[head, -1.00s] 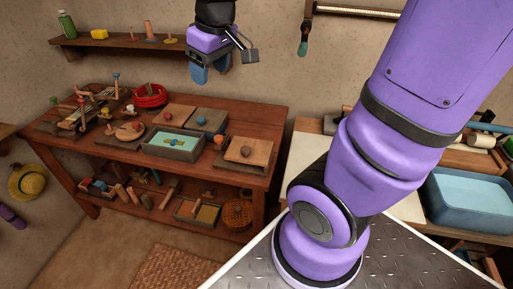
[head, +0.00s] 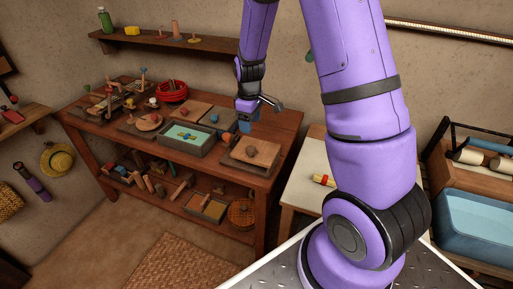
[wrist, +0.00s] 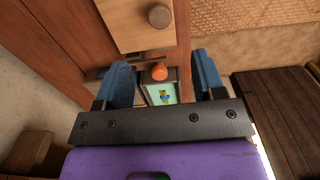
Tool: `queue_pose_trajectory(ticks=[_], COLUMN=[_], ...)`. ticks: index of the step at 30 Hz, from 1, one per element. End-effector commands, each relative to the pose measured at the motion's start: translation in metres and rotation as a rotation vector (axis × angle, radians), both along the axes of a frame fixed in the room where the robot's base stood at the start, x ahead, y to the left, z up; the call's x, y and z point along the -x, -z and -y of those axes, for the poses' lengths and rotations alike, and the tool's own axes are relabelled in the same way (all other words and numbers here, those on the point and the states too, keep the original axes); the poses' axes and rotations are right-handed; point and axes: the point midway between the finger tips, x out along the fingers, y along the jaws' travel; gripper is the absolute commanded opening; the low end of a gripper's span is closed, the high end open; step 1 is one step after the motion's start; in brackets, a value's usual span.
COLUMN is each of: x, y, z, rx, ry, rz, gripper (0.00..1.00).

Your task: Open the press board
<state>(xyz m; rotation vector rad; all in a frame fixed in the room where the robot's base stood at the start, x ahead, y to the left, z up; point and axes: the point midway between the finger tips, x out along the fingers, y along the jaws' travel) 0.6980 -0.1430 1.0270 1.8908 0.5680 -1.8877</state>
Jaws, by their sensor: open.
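A flat wooden board with a round brown knob, likely the press board (head: 250,160), lies at the front right of the dark wooden table. It also shows at the top of the wrist view (wrist: 125,32), its brown knob (wrist: 159,16) facing up. My gripper (head: 245,126) is above the table, just behind and left of this board's knob, apart from it. In the wrist view its two blue fingers (wrist: 164,70) are spread wide with nothing held. An orange ball-shaped knob (wrist: 159,72) shows between them, farther off.
An open tray with a pale green inside (head: 187,136) stands left of the board. Several knobbed boards, a red coil (head: 172,91) and small items crowd the tabletop. A wall shelf (head: 165,39) runs behind. A lower shelf holds blocks and a basket (head: 241,213).

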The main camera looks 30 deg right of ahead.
Motion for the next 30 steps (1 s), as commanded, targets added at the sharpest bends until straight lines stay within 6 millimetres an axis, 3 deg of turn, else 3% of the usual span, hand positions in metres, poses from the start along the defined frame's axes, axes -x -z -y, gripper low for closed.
queue_pose_trajectory(ticks=[5, 21, 30], x=[0.000, 0.000, 0.000], y=[0.014, 0.096, 0.109], z=[0.000, 0.000, 0.000], rx=[0.000, -0.001, 0.000], ry=[-0.001, -0.001, -0.001], rz=[-0.004, -0.004, -0.002], gripper=[0.63, 0.63, 0.63])
